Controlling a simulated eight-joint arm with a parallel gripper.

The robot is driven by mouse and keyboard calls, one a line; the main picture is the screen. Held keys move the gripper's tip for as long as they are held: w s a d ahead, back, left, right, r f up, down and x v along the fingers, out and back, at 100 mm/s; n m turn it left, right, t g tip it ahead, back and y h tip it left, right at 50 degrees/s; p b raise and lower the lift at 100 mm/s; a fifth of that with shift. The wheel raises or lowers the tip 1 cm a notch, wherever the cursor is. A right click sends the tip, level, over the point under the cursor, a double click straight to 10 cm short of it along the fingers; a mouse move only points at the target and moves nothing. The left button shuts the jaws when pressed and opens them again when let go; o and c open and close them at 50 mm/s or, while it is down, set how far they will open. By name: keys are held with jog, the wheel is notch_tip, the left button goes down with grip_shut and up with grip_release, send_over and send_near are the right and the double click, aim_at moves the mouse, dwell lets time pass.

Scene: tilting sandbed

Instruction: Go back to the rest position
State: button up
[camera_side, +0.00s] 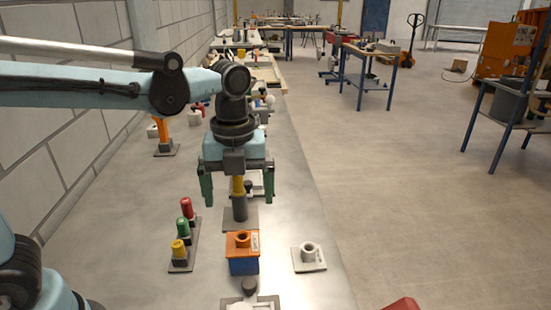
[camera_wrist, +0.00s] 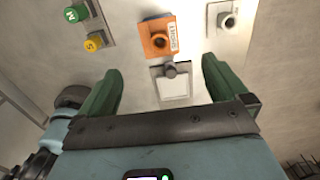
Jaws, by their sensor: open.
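My gripper (camera_side: 237,190) hangs above the metal bench with its two green fingers wide apart. It also shows in the wrist view (camera_wrist: 161,72), open, with nothing held between the fingers. In the side view a post with a yellow upper part (camera_side: 239,186) and dark lower part shows between the fingers, but it appears to stand behind them on a grey plate. In the wrist view a small plate with a dark knob (camera_wrist: 174,86) lies below, between the fingertips. How high my gripper is cannot be told exactly.
A blue box with an orange top (camera_side: 243,255) stands mid-bench. Red, green and yellow cylinders (camera_side: 185,228) stand in a rack at left. A white ringed block (camera_side: 309,257) lies at right. A brick wall (camera_side: 70,170) borders the left side.

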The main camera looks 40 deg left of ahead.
jog(key=shift+r, duration=0.8)
jog(key=s+a+f+n+t, duration=0.2)
jog(key=a+n+t, duration=0.1)
jog(key=n, duration=1)
jog(key=s+a+f+n+t, duration=0.2)
jog(key=a+n+t, duration=0.2)
jog(key=n, duration=1)
jog(key=shift+a, duration=0.4)
